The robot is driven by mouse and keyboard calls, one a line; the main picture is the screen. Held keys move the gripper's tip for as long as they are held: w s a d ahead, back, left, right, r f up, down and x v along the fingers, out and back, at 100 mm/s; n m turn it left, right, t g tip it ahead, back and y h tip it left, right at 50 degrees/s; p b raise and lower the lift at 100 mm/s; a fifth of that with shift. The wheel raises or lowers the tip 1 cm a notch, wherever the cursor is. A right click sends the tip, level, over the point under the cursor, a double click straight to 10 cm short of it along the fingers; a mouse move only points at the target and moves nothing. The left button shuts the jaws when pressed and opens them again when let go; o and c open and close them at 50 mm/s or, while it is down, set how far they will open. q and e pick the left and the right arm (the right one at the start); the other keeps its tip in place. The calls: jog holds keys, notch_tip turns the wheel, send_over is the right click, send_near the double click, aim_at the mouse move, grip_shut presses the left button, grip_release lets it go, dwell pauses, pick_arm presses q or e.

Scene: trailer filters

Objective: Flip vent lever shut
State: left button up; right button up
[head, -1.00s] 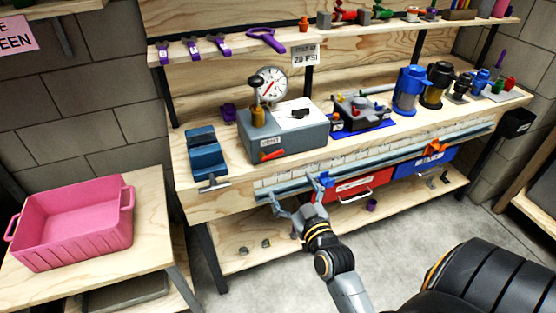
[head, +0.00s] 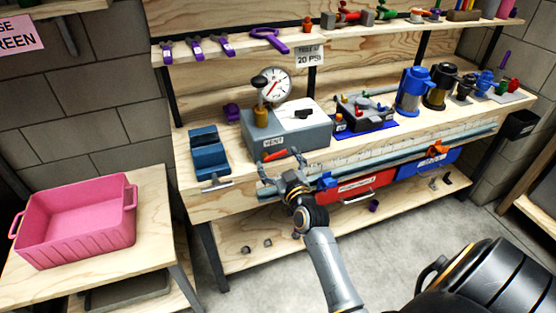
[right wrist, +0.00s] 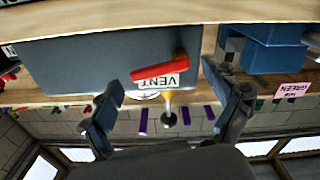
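The vent lever (head: 274,156) is a red-orange bar on the front of a grey box (head: 308,133), beside the VENT label (head: 273,142). It lies nearly level with a slight tilt. In the right wrist view, which is upside down, the lever (right wrist: 160,68) shows next to the VENT label (right wrist: 158,81), between my fingers. My right gripper (head: 280,164) is open and empty just in front of the box, below the lever in the head view. In the right wrist view the gripper (right wrist: 162,88) has its fingers well apart. I see no contact with the lever. My left gripper is not in view.
A pink bin (head: 75,235) stands on a side table. Red and blue drawers hang below.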

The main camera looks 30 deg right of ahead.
jog(key=c, duration=1.1)
jog(key=shift+f+m+p, duration=0.15)
jog(key=shift+m+p, duration=0.3)
jog(key=shift+m, duration=0.45)
jog(key=shift+d+f+m, duration=0.1)
jog(key=shift+f+m, duration=0.1)
jog(key=shift+m, duration=0.3)
jog(key=o, duration=1.1)
jog(key=shift+o, duration=0.2)
jog(key=shift+s, duration=0.15)
jog(key=v, duration=1.2)
